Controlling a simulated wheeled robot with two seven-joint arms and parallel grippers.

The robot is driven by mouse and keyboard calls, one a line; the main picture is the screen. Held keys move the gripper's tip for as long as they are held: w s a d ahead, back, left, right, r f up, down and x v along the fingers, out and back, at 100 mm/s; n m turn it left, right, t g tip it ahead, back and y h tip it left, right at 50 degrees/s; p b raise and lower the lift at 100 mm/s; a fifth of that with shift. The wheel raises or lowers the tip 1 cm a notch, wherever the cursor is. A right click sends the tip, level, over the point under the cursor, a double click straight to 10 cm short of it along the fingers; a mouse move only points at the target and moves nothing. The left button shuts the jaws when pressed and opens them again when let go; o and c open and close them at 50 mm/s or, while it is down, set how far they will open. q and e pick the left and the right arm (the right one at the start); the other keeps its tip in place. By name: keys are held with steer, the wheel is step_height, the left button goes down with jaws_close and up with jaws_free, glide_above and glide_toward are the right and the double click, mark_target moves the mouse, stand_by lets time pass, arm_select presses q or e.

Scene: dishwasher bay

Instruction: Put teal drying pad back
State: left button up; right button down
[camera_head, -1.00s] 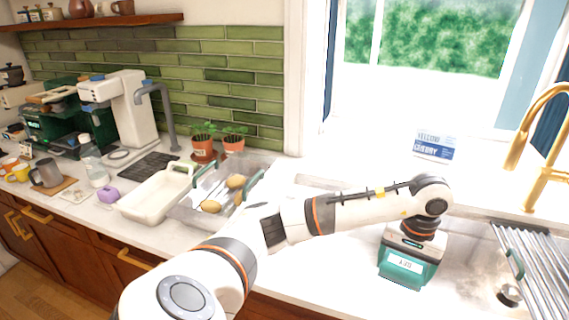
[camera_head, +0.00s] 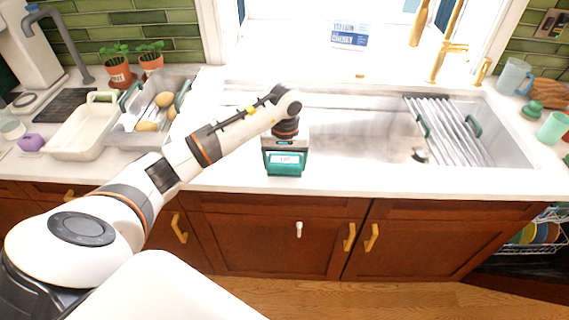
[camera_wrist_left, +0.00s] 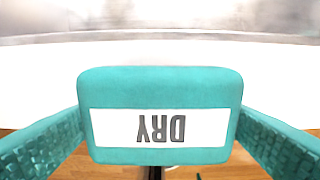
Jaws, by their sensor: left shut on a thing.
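The teal drying pad (camera_head: 285,168) is a small rounded block with a white label. In the left wrist view the pad (camera_wrist_left: 160,78) fills the middle, and its label reads DRY, upside down. My left gripper (camera_head: 285,158) is shut on the pad, with a textured teal finger on either side of it in the wrist view. It holds the pad by the front edge of the white counter, before the sink. The exact gap to the counter is hard to tell. My right gripper is not in view.
The sink (camera_head: 350,135) lies behind the pad, with a roll-up rack (camera_head: 450,130) at its right. A clear bin with potatoes (camera_head: 150,112) and a white tray (camera_head: 82,130) stand left. A teal cup (camera_head: 552,127) stands far right. Bare counter runs along the front.

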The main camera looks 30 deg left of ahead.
mark_target(285, 160)
arm_select(q)
step_height(285, 160, down, 2)
steer(key=shift+f, duration=0.1)
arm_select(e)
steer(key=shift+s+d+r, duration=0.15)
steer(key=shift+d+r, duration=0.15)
arm_select(q)
steer(key=shift+f, duration=0.1)
steer(key=shift+f, duration=0.15)
steer(key=o, duration=0.8)
steer(key=shift+o, duration=0.2)
steer(key=shift+r, duration=0.2)
step_height(285, 160, up, 11)
steer(key=b, duration=0.3)
steer(key=shift+r, duration=0.55)
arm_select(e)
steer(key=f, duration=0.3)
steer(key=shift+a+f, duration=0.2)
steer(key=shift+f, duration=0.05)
